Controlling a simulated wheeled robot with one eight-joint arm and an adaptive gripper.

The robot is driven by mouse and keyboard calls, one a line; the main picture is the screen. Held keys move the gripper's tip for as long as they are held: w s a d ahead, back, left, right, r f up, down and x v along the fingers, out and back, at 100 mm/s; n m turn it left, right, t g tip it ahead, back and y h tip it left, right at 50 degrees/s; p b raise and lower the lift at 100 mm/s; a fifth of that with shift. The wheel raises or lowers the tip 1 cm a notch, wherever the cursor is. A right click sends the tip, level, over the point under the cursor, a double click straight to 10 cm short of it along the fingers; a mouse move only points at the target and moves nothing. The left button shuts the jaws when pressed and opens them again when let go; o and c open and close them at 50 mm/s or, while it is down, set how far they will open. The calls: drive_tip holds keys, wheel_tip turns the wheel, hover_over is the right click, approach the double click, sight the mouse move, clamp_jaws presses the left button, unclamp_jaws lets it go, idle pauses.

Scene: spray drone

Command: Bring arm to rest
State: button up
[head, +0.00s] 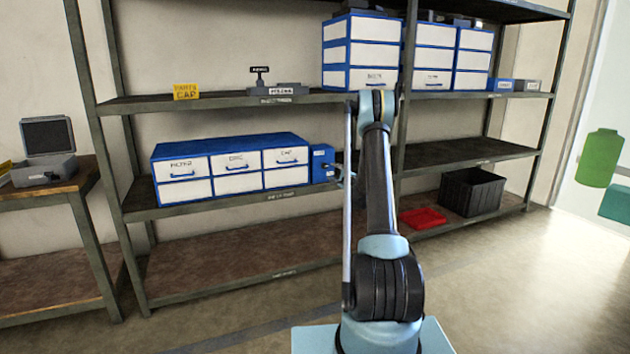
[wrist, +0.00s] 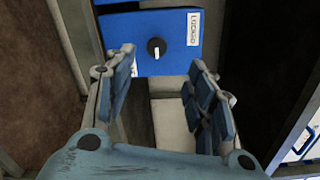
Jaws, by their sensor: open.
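My gripper (wrist: 165,78) is open in the wrist view, with its two blue-padded fingers apart and nothing seen between them. Beyond the fingertips is a blue box face (wrist: 125,36) with a round black knob (wrist: 156,48) and a white label that seems to read "LOCKED". The fingers look apart from the knob. In the head view my arm (head: 381,190) rises from the base in front of the shelf, and my gripper is mostly hidden behind it. The small blue box (head: 322,163) shows just left of the arm on the middle shelf.
A blue drawer cabinet (head: 236,141) stands left of the small box. The metal shelf rack (head: 230,213) spans the view close behind my arm. A black crate (head: 472,190) and red tray (head: 423,218) sit lower right. A side table (head: 40,193) is at left. Floor at right is clear.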

drive_tip(key=s+a+r+n+g+y, duration=0.1)
drive_tip(key=s+a+r+n+g, duration=0.1)
drive_tip(key=s+a+r+n, duration=0.3)
drive_tip(key=s+a+r+n+g+y, duration=0.1)
drive_tip(key=s+a+r+g, duration=0.15)
drive_tip(key=s+r, duration=0.45)
drive_tip(key=s+a+r+n+g, duration=0.2)
drive_tip(key=s+n, duration=0.1)
drive_tip(key=s, duration=0.7)
drive_tip(key=s+a+r+n+g, duration=0.1)
drive_tip(key=s+a+r+n, duration=0.15)
drive_tip(key=s, duration=0.65)
drive_tip(key=s+d+f+n+g+h, duration=0.1)
drive_tip(key=s+f+n+g+h, duration=0.1)
drive_tip(key=s, duration=0.9)
drive_tip(key=s+f+n+g+h, duration=0.1)
drive_tip(key=s+f+n+g, duration=0.1)
drive_tip(key=s, duration=0.9)
drive_tip(key=s+d+f+n+g+h, duration=0.1)
drive_tip(key=s+f, duration=0.4)
drive_tip(key=s, duration=0.6)
drive_tip(key=s+d+f+n+g+h, duration=0.1)
drive_tip(key=s+d+f, duration=0.4)
drive_tip(key=s, duration=0.6)
drive_tip(key=d+g+h, duration=0.1)
drive_tip(key=h, duration=0.1)
drive_tip(key=shift+s+d+h, duration=0.2)
drive_tip(key=shift+d+h, duration=0.1)
drive_tip(key=shift+h, duration=0.1)
